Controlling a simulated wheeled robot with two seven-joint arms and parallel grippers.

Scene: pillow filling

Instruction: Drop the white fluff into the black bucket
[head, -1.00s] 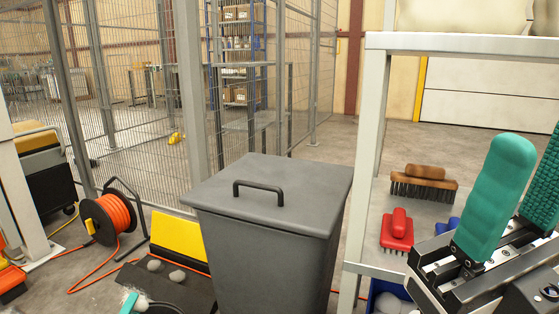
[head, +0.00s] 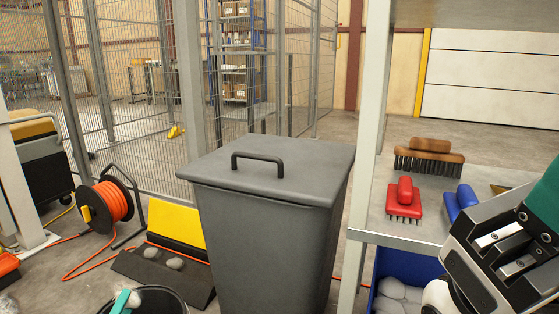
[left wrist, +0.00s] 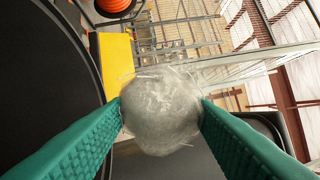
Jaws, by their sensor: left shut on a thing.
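White fluff (left wrist: 160,112) is a rounded, stringy clump in the left wrist view, pinched between the two teal fingers of my left gripper (left wrist: 161,108). In the head view, a teal finger of my left gripper (head: 125,303) shows at the bottom left edge, over the black bucket (head: 168,296), with a bit of white fluff beside it. Only the bucket's upper rim shows there. A large dark round surface fills the left of the left wrist view. My right gripper (head: 540,222) is cut off at the right edge; its fingertips are out of frame.
A lidded grey bin (head: 262,215) stands in the middle. A shelf (head: 400,232) at right holds brushes, with a blue bin (head: 378,255) of pale lumps below. Grey lumps lie on a black and yellow ramp (head: 178,227). An orange cable reel (head: 108,208) stands left.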

